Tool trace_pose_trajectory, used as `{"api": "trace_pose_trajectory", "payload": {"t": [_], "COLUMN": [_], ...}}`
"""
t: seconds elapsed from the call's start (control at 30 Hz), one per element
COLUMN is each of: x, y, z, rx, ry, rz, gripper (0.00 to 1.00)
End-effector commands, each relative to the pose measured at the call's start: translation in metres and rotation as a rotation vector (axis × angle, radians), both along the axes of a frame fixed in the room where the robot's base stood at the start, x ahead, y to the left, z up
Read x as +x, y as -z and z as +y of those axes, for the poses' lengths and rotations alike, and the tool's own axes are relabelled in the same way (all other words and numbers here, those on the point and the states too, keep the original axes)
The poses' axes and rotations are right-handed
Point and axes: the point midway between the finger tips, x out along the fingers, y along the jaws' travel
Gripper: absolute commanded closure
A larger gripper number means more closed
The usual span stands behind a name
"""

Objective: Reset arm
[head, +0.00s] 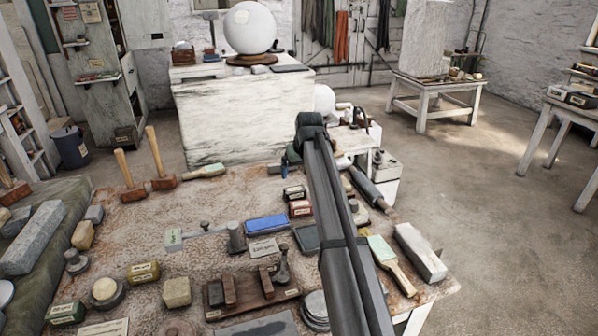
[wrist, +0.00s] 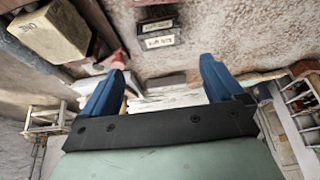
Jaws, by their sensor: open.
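My arm reaches from the bottom of the head view up over the right part of the cluttered work table (head: 115,212). Its far end stands near the table's back edge; the gripper fingers cannot be made out there. In the wrist view my gripper (wrist: 160,80) shows two blue fingers spread apart, with nothing between them. It is open and empty. Beyond the fingers the wrist view shows part of the table top (wrist: 215,25), with small dark labelled boxes (wrist: 157,33) on it.
A blue block (head: 266,224), a brush (head: 392,264) and a grey stone block (head: 420,252) lie near my arm. Two wooden mallets (head: 160,178) stand at the back left. Behind, a white plinth (head: 240,115) bears a large white sphere (head: 250,27).

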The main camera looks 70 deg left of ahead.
Motion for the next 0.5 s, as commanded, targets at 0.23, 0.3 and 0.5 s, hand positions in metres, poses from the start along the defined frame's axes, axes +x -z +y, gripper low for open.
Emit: {"api": "trace_pose_trajectory", "payload": {"t": [0.23, 0.3, 0.5], "x": [0.0, 0.0, 0.015], "y": [0.0, 0.0, 0.002], "z": [0.0, 0.0, -0.003], "rx": [0.0, 0.0, 0.003], "ry": [0.0, 0.0, 0.025], "rz": [0.0, 0.0, -0.003], "gripper": [0.06, 0.06, 0.06]}}
